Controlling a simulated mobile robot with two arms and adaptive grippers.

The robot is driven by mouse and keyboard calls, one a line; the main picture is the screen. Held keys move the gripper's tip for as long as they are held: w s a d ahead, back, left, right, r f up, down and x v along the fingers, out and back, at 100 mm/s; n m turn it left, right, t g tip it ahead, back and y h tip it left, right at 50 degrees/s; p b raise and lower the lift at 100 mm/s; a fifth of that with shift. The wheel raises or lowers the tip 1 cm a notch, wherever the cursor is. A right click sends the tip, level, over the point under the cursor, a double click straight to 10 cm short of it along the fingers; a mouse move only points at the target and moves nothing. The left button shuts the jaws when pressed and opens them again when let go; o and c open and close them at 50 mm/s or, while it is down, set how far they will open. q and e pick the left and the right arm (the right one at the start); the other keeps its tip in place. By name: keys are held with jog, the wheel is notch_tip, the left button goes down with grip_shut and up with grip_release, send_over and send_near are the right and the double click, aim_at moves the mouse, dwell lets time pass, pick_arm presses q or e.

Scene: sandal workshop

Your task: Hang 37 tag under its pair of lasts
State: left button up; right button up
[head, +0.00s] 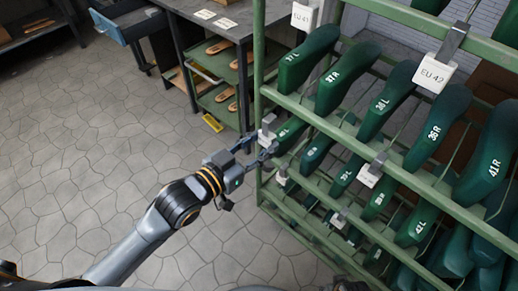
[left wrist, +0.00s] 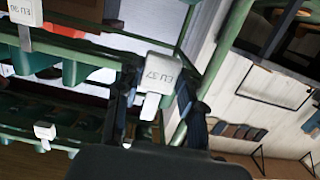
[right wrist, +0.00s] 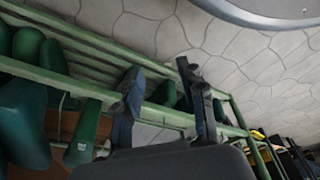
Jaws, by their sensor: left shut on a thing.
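The white EU 37 tag (left wrist: 157,70) sits at the fingertips of my left gripper (left wrist: 155,100), which is shut on it; its lettering is upside down in the left wrist view. In the head view my left gripper (head: 262,153) is at the left end of the green rack, beside its corner post and below the upper row. The green lasts 37 L (head: 308,58) and 37 R (head: 345,78) stand at the left of that row, above the gripper. I cannot tell whether the tag touches the rack. My right gripper (right wrist: 162,95) is open and empty, near green rack rails.
Tags EU 41 (head: 303,17) and EU 42 (head: 433,76) hang on the upper rail. Another white tag (head: 369,176) hangs on a lower rail (head: 330,185). A bench with sandal parts (head: 222,47) stands behind the rack's left end. The tiled floor (head: 90,150) at left is clear.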

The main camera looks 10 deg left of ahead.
pick_arm(q)
jog(key=shift+b+x, duration=0.35)
jog(key=shift+x, duration=0.9)
jog(key=r+b+x, duration=0.1)
jog(key=b+x, duration=0.1)
jog(key=x, duration=0.4)
jog(key=shift+f+b, duration=0.35)
pick_arm(e)
jog(key=w+r, duration=0.3)
jog(key=r, duration=0.9)
jog(key=shift+a+t, duration=0.15)
jog(key=shift+t, duration=0.15)
pick_arm(q)
jog(key=shift+d, duration=0.1)
pick_arm(e)
jog(key=shift+f, duration=0.1)
pick_arm(q)
jog(key=o, duration=1.1)
jog(key=v, duration=1.2)
